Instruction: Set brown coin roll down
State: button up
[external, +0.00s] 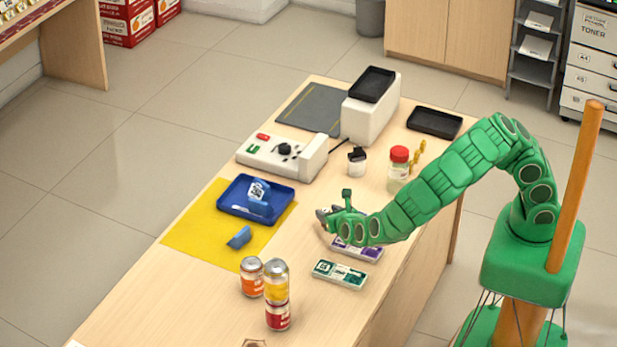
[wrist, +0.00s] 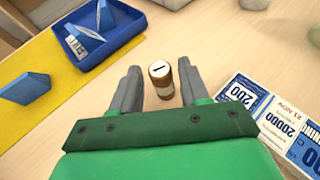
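The brown coin roll (wrist: 161,88) shows in the wrist view, upright, with a pale top bearing a dark line. It is between the two grey fingers of my gripper (wrist: 159,67), with a visible gap on each side. My gripper is open around it, and the roll appears to stand on the counter. In the external view my gripper (external: 326,214) is low over the middle of the counter (external: 190,295), right of the yellow mat. The roll cannot be made out clearly there.
A blue tray (external: 228,207) holding a blue-and-white item sits on the yellow mat (external: 190,240), with a blue block (external: 239,238) nearby. Banknote bundles (external: 339,274) lie close right of my gripper. Cans (external: 277,295) stand in front. A red-lidded jar (external: 398,170) stands behind.

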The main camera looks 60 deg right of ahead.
jog(key=shift+o, duration=0.4)
jog(key=shift+r, duration=0.2)
jog(key=shift+v, duration=6)
jog(key=shift+f, duration=0.1)
jog(key=s+d+r+m+g+h, duration=0.1)
jog(key=s+d+r+m+g, duration=0.3)
jog(key=d+r+m, duration=0.6)
jog(key=s+d+r+m+g, duration=0.35)
jog(key=d+r+m, duration=0.35)
jog(key=d, duration=0.6)
jog(key=s+r+m+g+y, duration=0.2)
jog(key=s+r+m+y, duration=0.1)
jog(key=s, duration=1)
jog(key=s+r+m+g+y, duration=0.3)
jog(key=s+m+y, duration=0.3)
jog(key=s, duration=0.7)
jog(key=shift+s+a+m, duration=0.25)
jog(key=shift+a+m, duration=0.05)
jog(key=shift+m, duration=0.9)
